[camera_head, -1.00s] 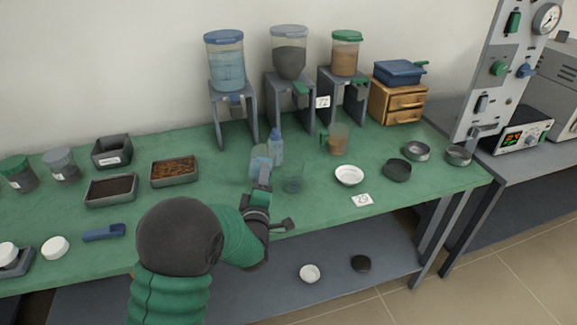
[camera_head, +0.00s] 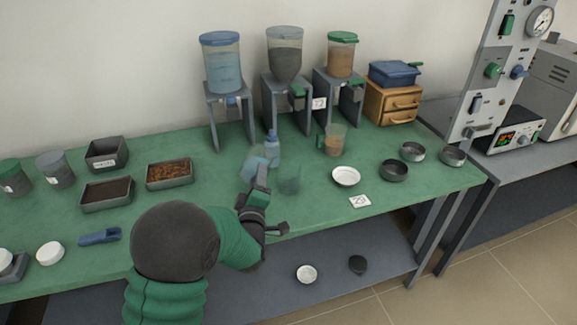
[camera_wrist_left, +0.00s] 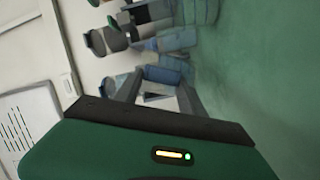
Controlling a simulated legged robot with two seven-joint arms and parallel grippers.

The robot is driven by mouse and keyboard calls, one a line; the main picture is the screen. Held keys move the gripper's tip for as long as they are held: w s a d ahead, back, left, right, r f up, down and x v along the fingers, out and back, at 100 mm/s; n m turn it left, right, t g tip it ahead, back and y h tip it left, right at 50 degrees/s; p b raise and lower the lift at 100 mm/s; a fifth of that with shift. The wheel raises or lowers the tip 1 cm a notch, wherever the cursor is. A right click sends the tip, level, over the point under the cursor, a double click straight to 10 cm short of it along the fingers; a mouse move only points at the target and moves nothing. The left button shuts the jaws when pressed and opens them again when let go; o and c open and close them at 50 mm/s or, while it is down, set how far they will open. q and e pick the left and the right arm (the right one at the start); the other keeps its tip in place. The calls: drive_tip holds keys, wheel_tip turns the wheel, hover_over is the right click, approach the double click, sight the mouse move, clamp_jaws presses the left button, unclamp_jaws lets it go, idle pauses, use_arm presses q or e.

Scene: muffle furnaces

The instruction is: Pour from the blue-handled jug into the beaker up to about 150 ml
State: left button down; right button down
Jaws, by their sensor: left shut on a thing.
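My left gripper (camera_head: 260,181) is shut on the blue-handled jug (camera_head: 255,165), above the green bench. The jug is see-through with a bluish tint and leans towards the right. In the left wrist view, the fingers close around the blue handle (camera_wrist_left: 163,76). The clear beaker (camera_head: 290,182) stands on the bench just right of the jug and gripper. Its contents and marks are too faint to read, and I cannot make out a stream between jug and beaker. My right gripper is not in view.
A blue bottle (camera_head: 272,148) stands close behind the jug. A green-handled jug (camera_head: 333,140) with brown contents and a white dish (camera_head: 346,176) stand to the right. Dispensers on grey stands (camera_head: 228,100) line the back.

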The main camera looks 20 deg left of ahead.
use_arm(q)
drive_tip(key=shift+r+m, duration=0.35)
drive_tip(key=shift+m, duration=0.55)
drive_tip(key=shift+a+r+m, duration=0.1)
drive_tip(key=shift+a+m, duration=0.05)
drive_tip(key=shift+m, duration=0.25)
drive_tip(key=shift+d+r+m, duration=0.2)
drive_tip(key=shift+m, duration=0.2)
drive_tip(key=shift+w+p, duration=0.1)
drive_tip(key=shift+p, duration=0.2)
drive_tip(key=shift+d+r+m, duration=0.15)
drive_tip(key=shift+d+m, duration=0.05)
drive_tip(key=shift+m, duration=0.2)
